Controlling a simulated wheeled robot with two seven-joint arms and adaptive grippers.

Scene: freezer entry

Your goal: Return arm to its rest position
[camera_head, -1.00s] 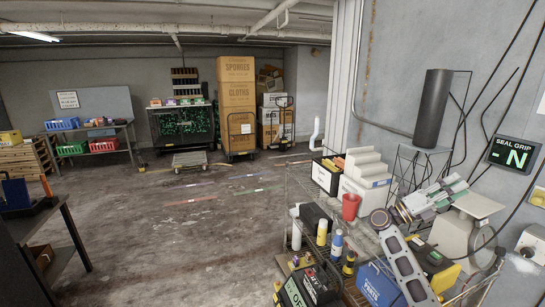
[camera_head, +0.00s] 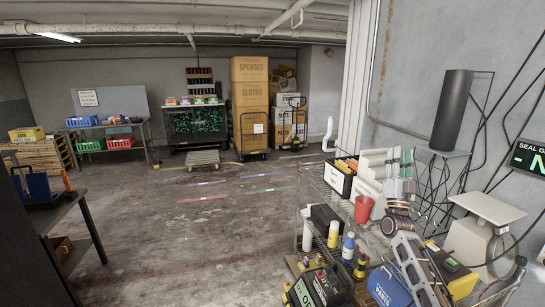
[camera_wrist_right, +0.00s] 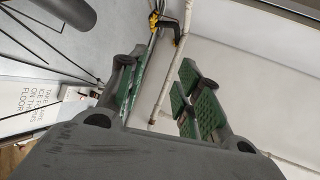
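My right arm rises from the lower right of the head view, in front of the wire shelf cart. My right gripper (camera_head: 402,163) points upward above the cart, near the white boxes and the red cup (camera_head: 364,208). In the right wrist view the two green-padded fingers of this gripper (camera_wrist_right: 160,92) stand apart with nothing between them. Past them show a pale ceiling and pipes. In the head view I cannot tell whether the fingers touch anything behind them. My left gripper is not in view.
The wire cart holds bottles, a white box (camera_head: 371,190), a blue case (camera_head: 388,288) and a scale (camera_head: 485,240). A black cylinder (camera_head: 452,110) stands on a wire stand by the wall. A dark table (camera_head: 62,212) is at left. The middle floor (camera_head: 200,235) is clear.

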